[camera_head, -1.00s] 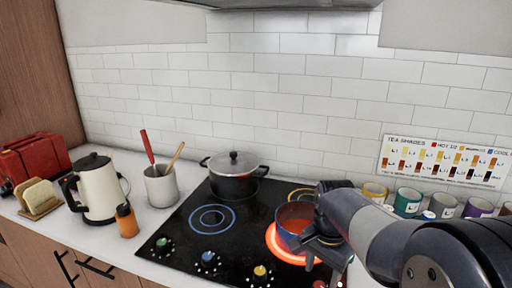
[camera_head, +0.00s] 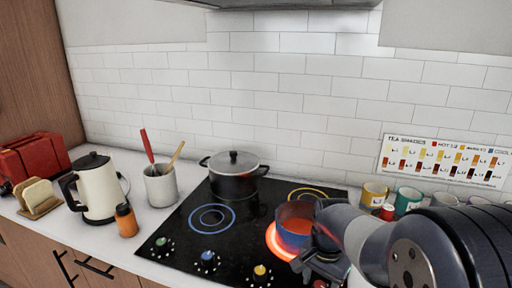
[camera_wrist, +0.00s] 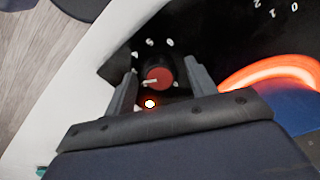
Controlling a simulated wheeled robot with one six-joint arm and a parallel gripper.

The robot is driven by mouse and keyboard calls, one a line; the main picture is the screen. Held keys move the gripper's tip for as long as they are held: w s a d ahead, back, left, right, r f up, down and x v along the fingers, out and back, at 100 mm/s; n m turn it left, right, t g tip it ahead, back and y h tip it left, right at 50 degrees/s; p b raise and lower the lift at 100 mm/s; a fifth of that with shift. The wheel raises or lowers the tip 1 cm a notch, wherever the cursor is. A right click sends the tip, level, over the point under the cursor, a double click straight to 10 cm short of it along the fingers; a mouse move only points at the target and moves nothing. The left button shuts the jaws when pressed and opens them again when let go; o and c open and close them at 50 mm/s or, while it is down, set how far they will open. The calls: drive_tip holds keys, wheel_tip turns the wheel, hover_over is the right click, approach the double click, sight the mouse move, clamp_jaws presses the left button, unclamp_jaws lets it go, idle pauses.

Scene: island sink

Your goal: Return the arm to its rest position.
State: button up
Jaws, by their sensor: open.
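My gripper (camera_head: 318,266) is at the front right of the black cooktop, in front of a blue pan (camera_head: 294,226) with orange-red contents. In the wrist view my gripper (camera_wrist: 163,82) is open, its two fingers on either side of a red knob (camera_wrist: 160,76) with a pale pointer. An orange light glows beside the knob. I cannot tell how far the fingertips are from the knob. The pan stands on a burner ring (camera_head: 276,243) that glows red-orange. My arm hides part of the cooktop's right side.
A black lidded pot (camera_head: 235,178) stands at the back of the cooktop (camera_head: 185,232). Several mugs, one yellow (camera_head: 374,194), line the wall at right. A kettle (camera_head: 98,190), orange bottle (camera_head: 126,220), utensil crock (camera_head: 160,186) and red toaster (camera_head: 40,158) stand at left.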

drive_tip(key=n+b, duration=0.1)
drive_tip(key=n, duration=0.4)
drive_tip(key=n+b, duration=0.2)
drive_tip(key=n, duration=0.3)
drive_tip(key=shift+f+n, duration=0.1)
drive_tip(key=shift+n, duration=0.3)
drive_tip(key=n+b, duration=0.4)
drive_tip(key=n, duration=0.2)
drive_tip(key=shift+n, duration=0.4)
drive_tip(key=n+b, duration=0.2)
drive_tip(key=n, duration=0.1)
drive_tip(key=shift+n, duration=0.4)
